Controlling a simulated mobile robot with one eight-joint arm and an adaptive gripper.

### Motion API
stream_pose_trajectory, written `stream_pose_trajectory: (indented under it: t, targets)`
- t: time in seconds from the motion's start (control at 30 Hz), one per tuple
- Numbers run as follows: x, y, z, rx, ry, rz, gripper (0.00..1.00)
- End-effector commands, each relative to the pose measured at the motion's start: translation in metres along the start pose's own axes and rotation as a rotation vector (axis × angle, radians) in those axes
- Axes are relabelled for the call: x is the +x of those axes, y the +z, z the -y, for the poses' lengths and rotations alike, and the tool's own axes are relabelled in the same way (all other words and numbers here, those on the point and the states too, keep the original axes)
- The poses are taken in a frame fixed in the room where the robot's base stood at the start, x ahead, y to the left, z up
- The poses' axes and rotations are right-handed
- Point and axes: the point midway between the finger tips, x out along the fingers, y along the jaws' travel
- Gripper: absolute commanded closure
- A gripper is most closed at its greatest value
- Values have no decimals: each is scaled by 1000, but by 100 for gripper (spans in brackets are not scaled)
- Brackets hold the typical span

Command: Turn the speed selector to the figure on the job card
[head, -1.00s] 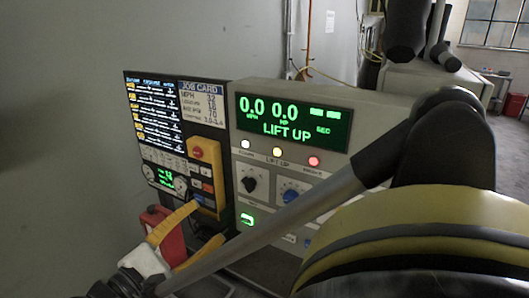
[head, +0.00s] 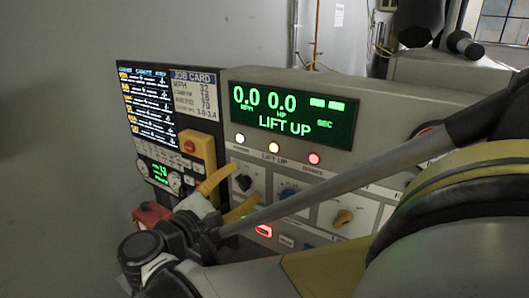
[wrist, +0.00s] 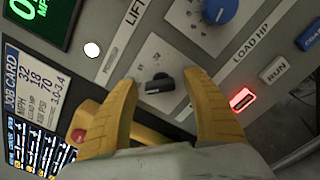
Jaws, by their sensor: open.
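The black selector knob (head: 243,182) sits on the grey console, left of the blue knob; it also shows in the wrist view (wrist: 160,83). Its name label is not readable. My gripper (head: 224,196) is open, its yellow fingers at the knob. In the wrist view my gripper (wrist: 160,95) has one finger on each side of the knob, with a gap to each; contact is not visible. The job card (head: 194,92) reads MPH 32, and in the wrist view the card (wrist: 28,85) shows 32, 18, 70 and 3.0-3.4.
The display (head: 294,117) reads 0.0 MPH, 0.0 HP and LIFT UP. The blue knob (wrist: 219,11) and a red-lit button (wrist: 242,99) are close to the right finger. A red stop button on a yellow box (head: 190,147) stands left.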

Motion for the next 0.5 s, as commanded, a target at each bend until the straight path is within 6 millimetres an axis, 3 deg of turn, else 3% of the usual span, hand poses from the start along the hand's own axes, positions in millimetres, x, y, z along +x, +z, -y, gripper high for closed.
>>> stream_pose_trajectory:
  t: [0.3,0.33,0.5]
  targets:
    - [4,0,0,0,0,-1,42]
    - [4,0,0,0,0,-1,47]
    - [4,0,0,0,0,0,96]
